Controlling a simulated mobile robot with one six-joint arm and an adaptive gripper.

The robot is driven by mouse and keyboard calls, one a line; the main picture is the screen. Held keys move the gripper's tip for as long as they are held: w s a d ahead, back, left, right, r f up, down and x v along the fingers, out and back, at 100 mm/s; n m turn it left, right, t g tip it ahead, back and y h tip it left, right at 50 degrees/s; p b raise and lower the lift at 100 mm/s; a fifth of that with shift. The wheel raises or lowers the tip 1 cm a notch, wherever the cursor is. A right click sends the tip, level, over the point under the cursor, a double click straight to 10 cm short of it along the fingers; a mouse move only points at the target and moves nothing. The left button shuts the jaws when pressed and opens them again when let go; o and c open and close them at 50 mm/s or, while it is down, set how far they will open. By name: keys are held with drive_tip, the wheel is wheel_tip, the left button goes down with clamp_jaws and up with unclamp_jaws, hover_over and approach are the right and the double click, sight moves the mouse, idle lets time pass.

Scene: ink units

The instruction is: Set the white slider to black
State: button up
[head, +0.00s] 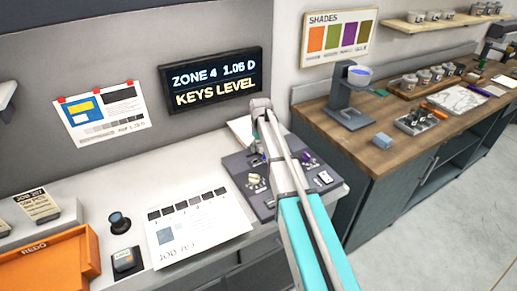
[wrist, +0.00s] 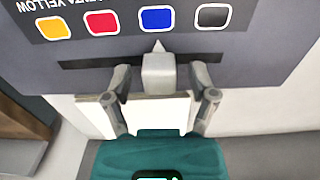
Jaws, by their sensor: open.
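In the wrist view, the white slider (wrist: 158,75) sits in a dark slot (wrist: 100,62) on a grey panel (wrist: 270,45). Its pointed tip is at the blue patch (wrist: 156,20). The black patch (wrist: 213,15) is to the right of blue; magenta-red (wrist: 102,23) and yellow (wrist: 54,28) are to the left. My gripper (wrist: 162,80) is open, with one finger on each side of the slider and a visible gap at each side. In the head view, my arm covers part of the grey console (head: 236,163), and the slider cannot be made out there.
A display (head: 212,80) reads "ZONE 4 1.05 D KEYS LEVEL". A printed sheet (head: 190,240) lies left of the console, beside a dark round-topped knob (head: 119,222) and an orange bin (head: 45,265). A wooden-topped counter (head: 385,145) stands to the right.

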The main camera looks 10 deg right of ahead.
drive_tip(key=shift+c, duration=0.2)
clamp_jaws()
drive_tip(key=shift+s, duration=0.15)
